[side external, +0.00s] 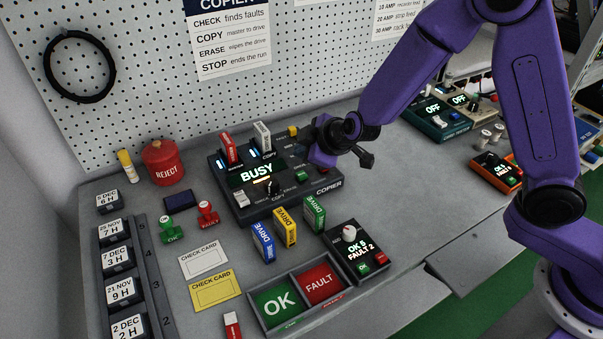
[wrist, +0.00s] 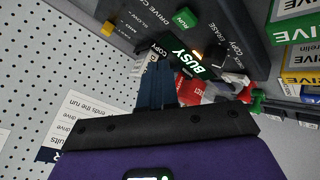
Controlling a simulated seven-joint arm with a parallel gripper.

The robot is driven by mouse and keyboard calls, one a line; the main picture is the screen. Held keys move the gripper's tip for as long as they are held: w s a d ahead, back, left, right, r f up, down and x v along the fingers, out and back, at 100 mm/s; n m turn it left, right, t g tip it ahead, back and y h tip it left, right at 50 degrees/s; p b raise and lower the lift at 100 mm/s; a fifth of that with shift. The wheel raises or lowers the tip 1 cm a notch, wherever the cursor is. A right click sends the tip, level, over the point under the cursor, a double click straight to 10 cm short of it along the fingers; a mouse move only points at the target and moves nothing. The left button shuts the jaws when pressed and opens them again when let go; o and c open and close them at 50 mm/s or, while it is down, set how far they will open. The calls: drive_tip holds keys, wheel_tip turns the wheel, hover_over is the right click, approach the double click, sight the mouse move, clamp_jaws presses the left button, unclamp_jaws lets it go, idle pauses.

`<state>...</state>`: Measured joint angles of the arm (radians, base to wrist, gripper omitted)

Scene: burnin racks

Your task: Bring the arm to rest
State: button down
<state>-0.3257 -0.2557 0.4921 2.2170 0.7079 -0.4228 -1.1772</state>
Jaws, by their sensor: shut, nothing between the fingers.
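My gripper (side external: 321,152) is above the right side of the dark copier (side external: 325,188), with its fingers shut and empty. The wrist view shows the two blue fingers (wrist: 156,85) together, pointing towards the copier. The copier's display reads BUSY (side external: 257,172). A red drive (side external: 228,148) and a white drive (side external: 262,138) stand upright in its slots. The gripper looks apart from the copier, though the exact gap cannot be told. The wrist view also shows the BUSY display (wrist: 188,62) and the green RUN button (wrist: 185,18).
Blue (side external: 263,242), yellow (side external: 285,227) and green (side external: 314,213) drives stand in front of the copier. A red REJECT can (side external: 163,162) stands left. The pegboard (side external: 330,60) rises behind.

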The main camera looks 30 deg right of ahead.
drive_tip(key=shift+r, duration=0.75)
drive_tip(key=shift+s, duration=0.1)
drive_tip(key=s+d+r+n+g+y, duration=0.1)
drive_tip(key=s+r+g+y, duration=0.15)
drive_tip(key=s, duration=0.65)
drive_tip(key=s+r+g+y, duration=0.15)
drive_tip(key=s+g, duration=0.25)
drive_tip(key=s, duration=0.4)
drive_tip(key=s+d+r+g+h, duration=0.2)
drive_tip(key=s+d+h, duration=0.3)
drive_tip(key=s+d, duration=1.2)
drive_tip(key=shift+s+r, duration=0.2)
drive_tip(key=shift+s, duration=0.25)
drive_tip(key=shift+d, duration=0.1)
idle(1.4)
